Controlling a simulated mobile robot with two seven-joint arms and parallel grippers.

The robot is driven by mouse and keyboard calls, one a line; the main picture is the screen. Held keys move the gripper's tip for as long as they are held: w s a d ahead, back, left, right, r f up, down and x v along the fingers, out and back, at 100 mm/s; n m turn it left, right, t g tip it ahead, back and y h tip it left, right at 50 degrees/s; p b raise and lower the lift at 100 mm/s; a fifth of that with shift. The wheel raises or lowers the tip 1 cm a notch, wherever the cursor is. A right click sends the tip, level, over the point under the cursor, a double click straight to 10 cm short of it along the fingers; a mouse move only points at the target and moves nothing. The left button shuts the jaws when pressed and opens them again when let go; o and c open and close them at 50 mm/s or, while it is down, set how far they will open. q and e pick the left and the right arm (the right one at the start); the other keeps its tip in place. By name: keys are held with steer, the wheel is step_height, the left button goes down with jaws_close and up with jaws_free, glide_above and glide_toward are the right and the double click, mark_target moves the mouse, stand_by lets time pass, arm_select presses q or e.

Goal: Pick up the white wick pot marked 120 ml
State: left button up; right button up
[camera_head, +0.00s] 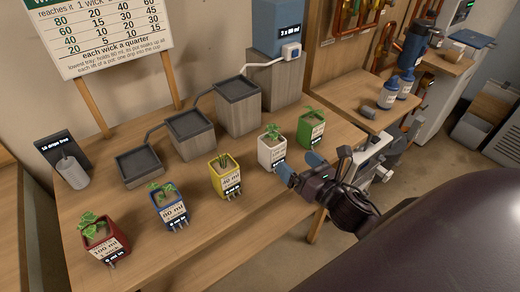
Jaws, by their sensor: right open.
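The white wick pot (271,153) holds a small green plant and stands upright on the wooden table, between the yellow and green pots. Its label faces the front, but the print is too small to read surely. My right gripper (298,166) comes in from the right, just in front and to the right of the white pot. Its two blue-grey fingertips are apart with nothing between them. One fingertip is close to the pot's lower right side; I cannot tell if it touches. My left gripper is out of view.
Yellow (225,179), green (311,129), blue (168,206) and red (104,241) pots stand in the same row. Grey-topped stepped trays (191,134) joined by tubes stand behind. A grey cylinder (73,172) is at left. The table's front is clear.

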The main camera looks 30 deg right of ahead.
mark_target(265, 135)
steer(key=shift+w+a+r+n+p, duration=0.15)
steer(key=shift+w+n, duration=0.3)
steer(key=shift+w, duration=1.3)
steer(key=shift+w+a+f+n+p, duration=0.15)
steer(key=shift+w+n, duration=0.25)
steer(key=shift+w, duration=1.35)
steer(key=shift+w+a+r+n, duration=0.15)
steer(key=shift+w+n, duration=0.3)
steer(key=shift+w, duration=1.3)
steer(key=c, duration=1.1)
